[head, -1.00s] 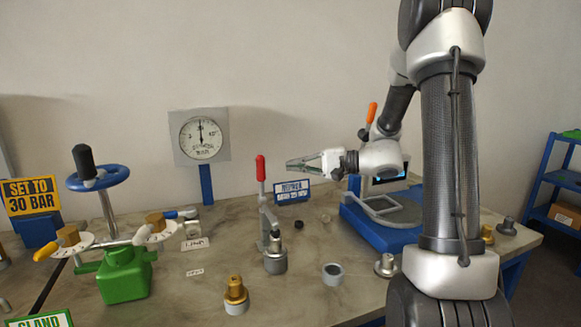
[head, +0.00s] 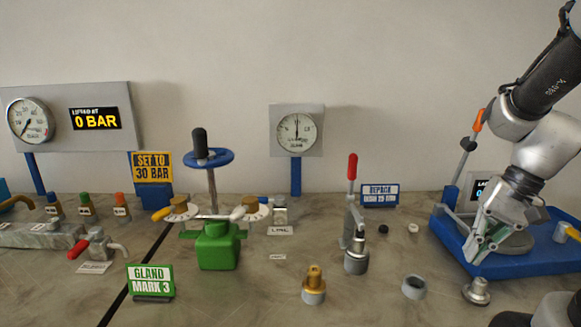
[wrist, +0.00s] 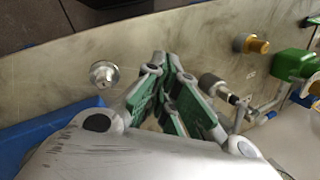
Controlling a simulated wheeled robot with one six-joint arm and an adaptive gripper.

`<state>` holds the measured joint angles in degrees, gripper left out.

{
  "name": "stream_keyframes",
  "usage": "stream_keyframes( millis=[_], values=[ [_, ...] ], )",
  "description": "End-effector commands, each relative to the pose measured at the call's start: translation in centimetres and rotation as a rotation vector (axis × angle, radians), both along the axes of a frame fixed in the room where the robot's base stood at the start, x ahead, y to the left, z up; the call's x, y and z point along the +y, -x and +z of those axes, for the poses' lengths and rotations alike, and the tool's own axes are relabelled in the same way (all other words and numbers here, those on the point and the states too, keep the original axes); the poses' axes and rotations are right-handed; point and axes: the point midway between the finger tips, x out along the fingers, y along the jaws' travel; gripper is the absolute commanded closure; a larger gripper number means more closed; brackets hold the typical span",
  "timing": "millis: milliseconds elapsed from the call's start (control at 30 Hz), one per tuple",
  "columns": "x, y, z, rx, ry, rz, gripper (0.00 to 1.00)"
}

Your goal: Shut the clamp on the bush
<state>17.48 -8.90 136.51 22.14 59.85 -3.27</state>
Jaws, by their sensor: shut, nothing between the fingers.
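The clamp (head: 348,222) stands on the bench right of centre in the head view, with its red handle (head: 352,167) pointing straight up. A grey cylindrical piece, apparently the bush (head: 356,262), stands at the clamp's front foot, with a dark tip just above it. I cannot tell whether the tip touches it. My gripper (head: 472,256) is shut and empty, pointing down to the right of the clamp and well apart from it. The wrist view shows its green-padded fingers (wrist: 165,62), with the clamp (wrist: 238,108) to their right and partly hidden.
A blue base plate (head: 515,262) lies under and behind my gripper. A flanged metal piece (head: 477,292) and a grey ring (head: 414,287) stand in front. A brass-topped piece (head: 313,285) and a green valve body (head: 217,246) stand left of the clamp. A sign (head: 380,195) stands behind it.

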Motion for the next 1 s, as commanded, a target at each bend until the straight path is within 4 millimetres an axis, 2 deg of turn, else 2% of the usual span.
stream_keyframes(
  millis=[100, 233, 333, 500, 1000],
  values=[
    [-1.7, 2.5, 2.6, -0.103, 0.209, 0.139, 1.00],
    [-2.6, 4.1, 5.2, -0.231, 0.368, 0.273, 1.00],
    [-2.1, 4.9, 6.7, -0.317, 0.418, 0.334, 1.00],
    [-0.7, 5.2, 8.5, -0.424, 0.427, 0.374, 1.00],
    [-0.4, 5.1, 8.7, -0.434, 0.423, 0.390, 1.00]
  ],
)
